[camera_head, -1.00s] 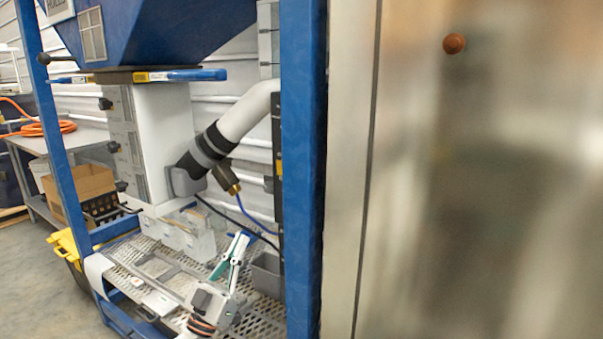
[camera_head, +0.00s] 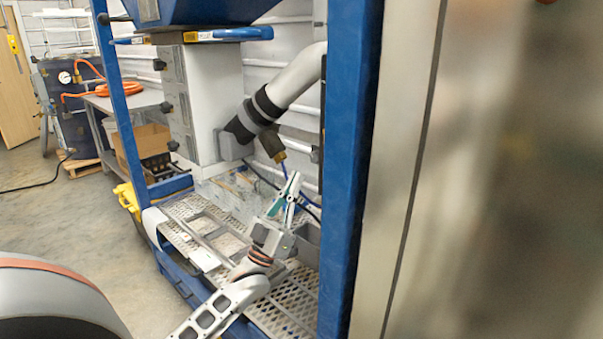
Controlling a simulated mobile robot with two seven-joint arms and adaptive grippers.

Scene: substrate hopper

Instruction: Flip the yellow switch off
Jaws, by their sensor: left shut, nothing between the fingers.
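I cannot make out a yellow switch for certain in this view. My left gripper (camera_head: 288,198) is shut and empty, pointing up over the perforated metal deck (camera_head: 290,301) inside the blue frame. It is in front of the clear plastic box (camera_head: 225,190) and below the grey pipe with black clamps (camera_head: 262,107). A brass-coloured fitting (camera_head: 272,145) with a blue hose hangs under the pipe, just above the gripper. A blue slide plate with small yellow labels (camera_head: 191,37) sits under the blue hopper (camera_head: 200,8). My right gripper is out of view.
A thick blue post (camera_head: 352,170) and a large metal panel (camera_head: 500,180) fill the right. Open floor lies at far left.

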